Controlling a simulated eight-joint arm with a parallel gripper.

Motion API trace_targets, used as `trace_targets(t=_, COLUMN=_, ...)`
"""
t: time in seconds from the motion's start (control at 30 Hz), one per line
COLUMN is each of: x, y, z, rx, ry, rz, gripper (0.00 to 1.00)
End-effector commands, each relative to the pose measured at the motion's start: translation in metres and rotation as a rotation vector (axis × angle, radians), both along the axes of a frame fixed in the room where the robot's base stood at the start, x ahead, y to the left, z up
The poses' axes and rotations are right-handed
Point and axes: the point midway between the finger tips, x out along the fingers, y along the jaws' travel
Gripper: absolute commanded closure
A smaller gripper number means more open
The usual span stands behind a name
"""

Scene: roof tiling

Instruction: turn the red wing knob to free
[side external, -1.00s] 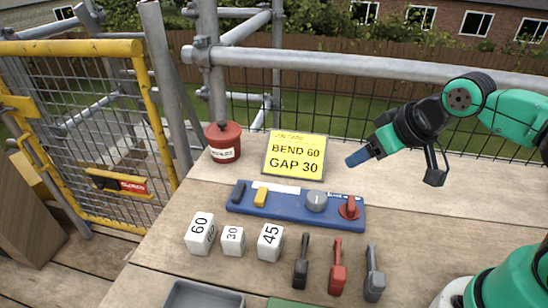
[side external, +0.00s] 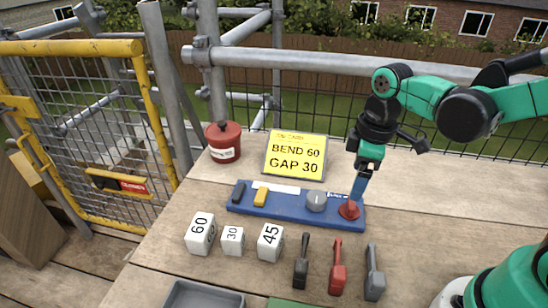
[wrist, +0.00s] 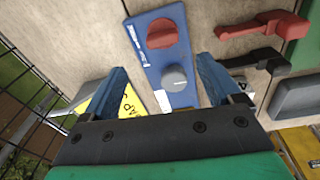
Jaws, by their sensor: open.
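The red wing knob (side external: 349,209) sits at the right end of the blue panel (side external: 275,207). In the wrist view the knob (wrist: 162,33) lies at the top of the panel, its wing running roughly across the panel's width. My gripper (side external: 357,193) points down just above the knob in the side view; I cannot tell whether it touches. In the wrist view the blue fingers of my gripper (wrist: 164,75) are spread apart, with the grey round knob (wrist: 175,77) between them and the red knob a little beyond the tips. Nothing is held.
A yellow sign (side external: 295,156) reading BEND 60, GAP 30 stands behind the panel. A red pot (side external: 223,142) is at the back left. White numbered blocks (side external: 270,242) and several handled tools (side external: 337,268) lie in front.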

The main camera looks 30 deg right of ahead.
Motion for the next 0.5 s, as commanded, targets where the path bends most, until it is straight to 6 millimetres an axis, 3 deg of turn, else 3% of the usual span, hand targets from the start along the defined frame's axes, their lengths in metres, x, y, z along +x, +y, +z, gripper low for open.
trace_targets(t=0.17, x=0.000, y=-0.001, z=-0.011, rx=-0.003, ry=0.077, rz=0.099, gripper=0.16)
trace_targets(t=0.5, x=0.001, y=-0.001, z=-0.043, rx=-0.003, ry=0.082, rz=0.106, gripper=0.16)
